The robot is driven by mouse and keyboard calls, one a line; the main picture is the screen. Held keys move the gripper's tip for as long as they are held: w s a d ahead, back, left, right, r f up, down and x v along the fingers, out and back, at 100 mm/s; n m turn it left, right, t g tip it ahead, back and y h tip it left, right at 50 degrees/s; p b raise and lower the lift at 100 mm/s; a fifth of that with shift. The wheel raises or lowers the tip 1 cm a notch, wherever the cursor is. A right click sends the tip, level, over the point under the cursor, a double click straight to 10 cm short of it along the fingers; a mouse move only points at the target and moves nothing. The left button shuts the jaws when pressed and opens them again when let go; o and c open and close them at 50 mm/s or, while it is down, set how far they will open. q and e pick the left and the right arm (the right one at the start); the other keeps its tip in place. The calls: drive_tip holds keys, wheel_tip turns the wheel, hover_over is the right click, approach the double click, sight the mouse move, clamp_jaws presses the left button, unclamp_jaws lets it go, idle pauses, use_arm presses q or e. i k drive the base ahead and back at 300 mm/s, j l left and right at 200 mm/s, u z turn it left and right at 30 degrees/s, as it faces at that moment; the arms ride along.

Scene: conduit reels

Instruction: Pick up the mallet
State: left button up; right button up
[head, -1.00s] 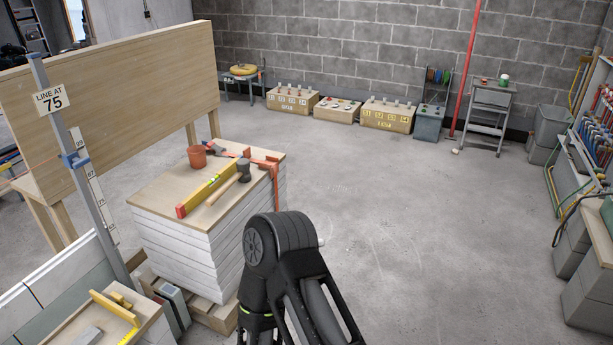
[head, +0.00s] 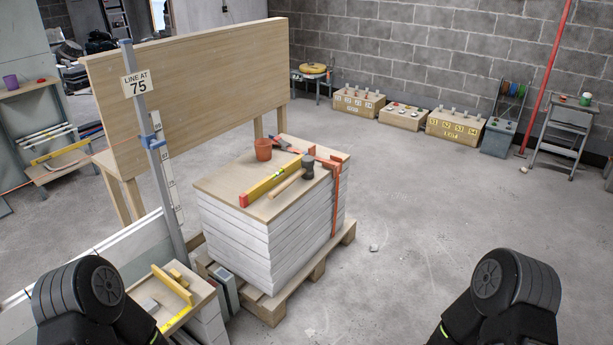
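The mallet (head: 293,180) has a dark head and a pale wooden handle. It lies on the board (head: 225,186) on top of a pallet stack of white sheets, in the middle of the head view. Its head is at the right, and its handle slants down to the left beside a yellow level (head: 268,182). Parts of my two arms show at the bottom left and bottom right, well apart from the mallet. Neither gripper is in view.
A terracotta pot (head: 263,149) and an orange clamp (head: 336,190) share the stack top. A post with a "LINE AT 75" sign (head: 136,84) stands left of the stack. A small table (head: 203,294) with tools is in front.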

sight(308, 162)
drive_tip(key=u, duration=2)
drive_tip(key=z, duration=2)
drive_tip(key=i+l+u, duration=0.2)
drive_tip(key=i, duration=0.3)
drive_tip(key=i+l+u, duration=0.15)
drive_tip(key=i, duration=0.35)
drive_tip(key=i+l+u, duration=0.2)
drive_tip(key=i, duration=0.3)
drive_tip(key=i+l+u, duration=0.2)
drive_tip(key=i+l, duration=0.15)
drive_tip(key=i, duration=0.1)
